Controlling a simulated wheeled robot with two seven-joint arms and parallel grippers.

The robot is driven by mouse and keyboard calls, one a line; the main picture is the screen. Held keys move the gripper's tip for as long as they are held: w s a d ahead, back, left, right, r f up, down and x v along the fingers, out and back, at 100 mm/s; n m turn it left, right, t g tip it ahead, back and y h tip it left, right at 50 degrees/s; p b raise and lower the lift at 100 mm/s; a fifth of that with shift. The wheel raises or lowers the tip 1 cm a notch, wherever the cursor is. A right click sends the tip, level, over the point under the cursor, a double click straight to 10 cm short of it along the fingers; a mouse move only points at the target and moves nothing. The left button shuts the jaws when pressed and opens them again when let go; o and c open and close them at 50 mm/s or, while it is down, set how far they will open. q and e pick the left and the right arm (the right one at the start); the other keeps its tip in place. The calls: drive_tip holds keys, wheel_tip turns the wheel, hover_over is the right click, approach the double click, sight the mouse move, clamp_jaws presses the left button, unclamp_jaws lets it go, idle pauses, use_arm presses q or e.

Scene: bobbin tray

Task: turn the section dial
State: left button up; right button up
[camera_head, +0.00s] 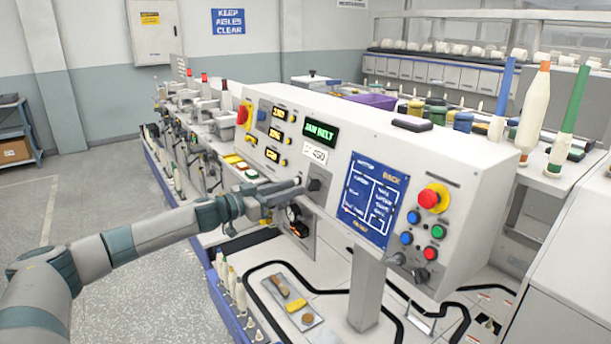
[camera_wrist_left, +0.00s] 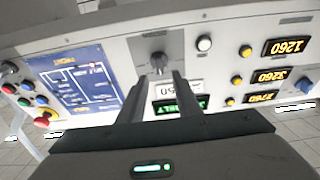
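The section dial (camera_head: 317,184) is a dark knob on the white slanted control panel, below a small label and the green-lit JAM BELT display (camera_head: 319,133). It also shows in the left wrist view (camera_wrist_left: 158,62), where the panel appears upside down. My left gripper (camera_head: 298,190) reaches in from the left, close to the dial. In the left wrist view its fingers (camera_wrist_left: 161,78) stand apart, with a gap between them and nothing held. The dial is just beyond the fingertips; contact cannot be told. My right gripper is out of view.
A blue screen (camera_head: 372,200) is right of the dial. A red knob (camera_head: 433,198) and several coloured buttons sit farther right. A grey post (camera_head: 367,290) stands under the panel. A tray (camera_head: 290,300) lies on the lower deck.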

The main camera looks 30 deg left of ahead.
sight(310, 182)
use_arm(q)
drive_tip(key=shift+p+x, duration=0.55)
drive_tip(key=shift+x, duration=2.3)
clamp_jaws()
